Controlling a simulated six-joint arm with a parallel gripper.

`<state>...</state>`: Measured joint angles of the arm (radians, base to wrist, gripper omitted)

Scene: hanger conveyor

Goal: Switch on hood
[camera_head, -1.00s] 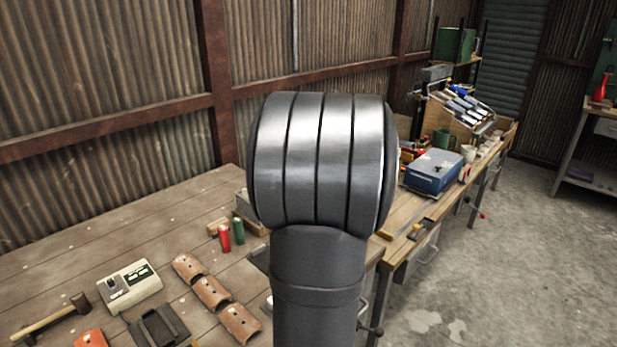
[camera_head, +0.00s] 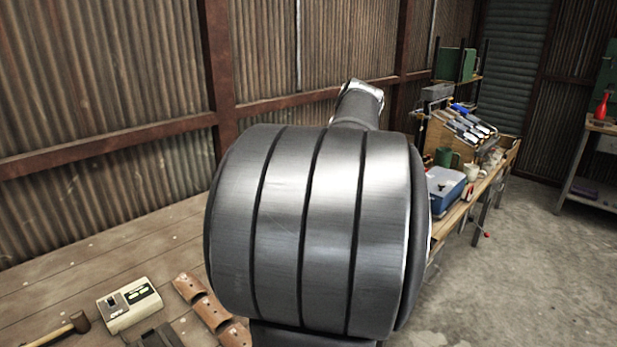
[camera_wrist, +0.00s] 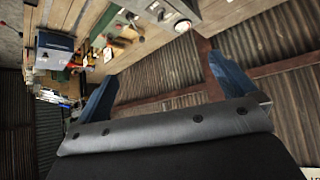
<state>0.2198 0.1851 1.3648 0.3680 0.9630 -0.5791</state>
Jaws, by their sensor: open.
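My gripper (camera_wrist: 162,66) shows in the wrist view as two blue fingers spread wide apart, with nothing between them. It is hidden behind my own arm in the head view. I cannot identify a hood in either view. A cream box (camera_head: 128,303) with a dark switch and a green-lit panel lies on the wooden bench at the lower left of the head view. A grey box (camera_wrist: 178,14) with round fittings shows at the top of the wrist view, beyond the fingertips; I cannot tell what it is.
A mallet (camera_head: 58,331) and brown curved pieces (camera_head: 203,300) lie beside the cream box. A blue case (camera_head: 444,187) and a rack of tools (camera_head: 463,127) stand farther along the bench. A corrugated wall (camera_head: 110,70) runs behind. My arm blocks much of the bench.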

